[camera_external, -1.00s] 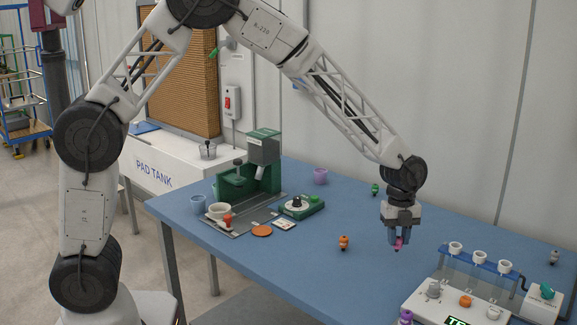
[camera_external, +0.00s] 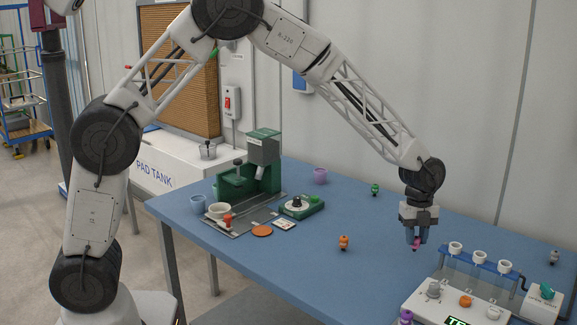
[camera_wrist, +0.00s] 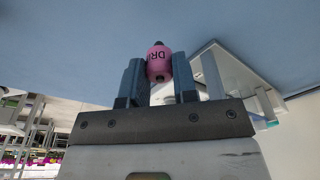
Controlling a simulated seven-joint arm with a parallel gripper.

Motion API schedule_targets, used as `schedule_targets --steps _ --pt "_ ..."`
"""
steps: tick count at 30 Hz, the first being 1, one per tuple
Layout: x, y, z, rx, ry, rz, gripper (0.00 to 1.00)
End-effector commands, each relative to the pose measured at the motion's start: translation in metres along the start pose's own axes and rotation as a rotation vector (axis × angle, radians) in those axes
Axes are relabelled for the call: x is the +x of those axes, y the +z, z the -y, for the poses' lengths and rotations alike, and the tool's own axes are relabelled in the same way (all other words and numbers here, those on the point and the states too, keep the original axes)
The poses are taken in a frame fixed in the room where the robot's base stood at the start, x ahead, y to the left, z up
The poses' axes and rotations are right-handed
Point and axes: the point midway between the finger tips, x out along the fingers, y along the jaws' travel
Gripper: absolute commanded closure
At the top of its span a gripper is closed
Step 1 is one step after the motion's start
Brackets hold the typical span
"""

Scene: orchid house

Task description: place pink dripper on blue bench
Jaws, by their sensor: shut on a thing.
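The pink dripper (camera_external: 416,246) is held between the fingers of my gripper (camera_external: 416,240) in the external view. My gripper points down over the right part of the blue bench (camera_external: 300,270). In the wrist view the pink dripper (camera_wrist: 158,62) sits between the two dark fingers of my gripper (camera_wrist: 159,80), with dark lettering on its side and a dark tip beyond it. My gripper is shut on it. Whether the dripper's lower end touches the bench top is hard to tell.
A white tester (camera_external: 455,300) with a rack of white cups (camera_external: 480,257) stands close to the right. An orange dripper (camera_external: 343,242) and a green dripper (camera_external: 375,189) stand on the bench. A green machine (camera_external: 255,170) is at the left. Bare bench lies between.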

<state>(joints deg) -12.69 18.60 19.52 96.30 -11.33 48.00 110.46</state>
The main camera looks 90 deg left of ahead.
Motion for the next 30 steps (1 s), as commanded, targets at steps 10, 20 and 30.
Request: schedule_targets --steps 10,20,30 --pt "0.03 0.005 0.0 0.0 0.001 0.0 0.95" --pt "0.031 0.005 0.0 0.0 0.001 0.0 0.95" --pt "0.034 0.005 0.0 0.0 0.0 0.0 0.48"
